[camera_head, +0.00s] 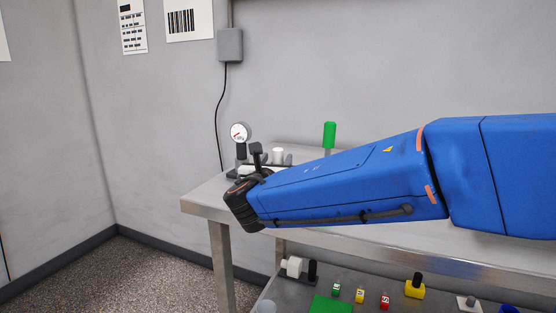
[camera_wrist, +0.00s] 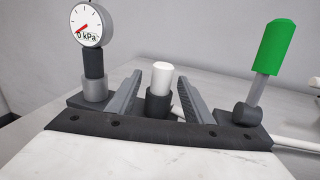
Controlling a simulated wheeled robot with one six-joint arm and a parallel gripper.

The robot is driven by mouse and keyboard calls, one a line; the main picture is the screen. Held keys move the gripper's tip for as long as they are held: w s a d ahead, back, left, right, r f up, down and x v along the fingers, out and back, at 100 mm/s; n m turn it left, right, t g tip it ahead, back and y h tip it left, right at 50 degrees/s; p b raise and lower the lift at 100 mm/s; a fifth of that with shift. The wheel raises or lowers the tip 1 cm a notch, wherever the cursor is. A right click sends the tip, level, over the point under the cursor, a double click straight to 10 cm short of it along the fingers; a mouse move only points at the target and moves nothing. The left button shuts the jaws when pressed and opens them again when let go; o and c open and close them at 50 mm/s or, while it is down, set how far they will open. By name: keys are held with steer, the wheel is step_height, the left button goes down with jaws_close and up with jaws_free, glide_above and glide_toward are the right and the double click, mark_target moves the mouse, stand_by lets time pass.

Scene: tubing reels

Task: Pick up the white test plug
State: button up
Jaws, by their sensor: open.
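The white test plug (camera_wrist: 162,76) stands upright in a dark round socket (camera_wrist: 158,103) in the wrist view. Its white top also shows in the head view (camera_head: 278,155), on the bench behind my arm. My gripper (camera_wrist: 159,82) is open, with one grey ridged finger on each side of the plug in the wrist view. There is a visible gap between the plug and each finger. How far the fingertips reach along the plug is hard to tell. In the head view my fingers are hidden or too small to make out.
A pressure gauge (camera_wrist: 86,25) stands left of the plug, and a green-handled lever (camera_wrist: 275,48) stands to the right. The metal bench (camera_head: 205,198) carries this fixture against a grey wall. The lower shelf (camera_head: 385,277) holds several small coloured parts and a green mat (camera_head: 330,305).

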mark_target(280, 152)
steer(key=shift+w+d+r, duration=0.1)
steer(key=shift+w+d, duration=0.05)
steer(key=shift+w, duration=0.8)
steer(key=shift+w+d+r, duration=0.1)
steer(key=shift+w+d, duration=0.05)
steer(key=shift+w, duration=0.8)
steer(key=shift+w+d+r, duration=0.1)
steer(key=shift+w+d, duration=0.05)
steer(key=shift+w, duration=0.8)
steer(key=c, duration=1.1)
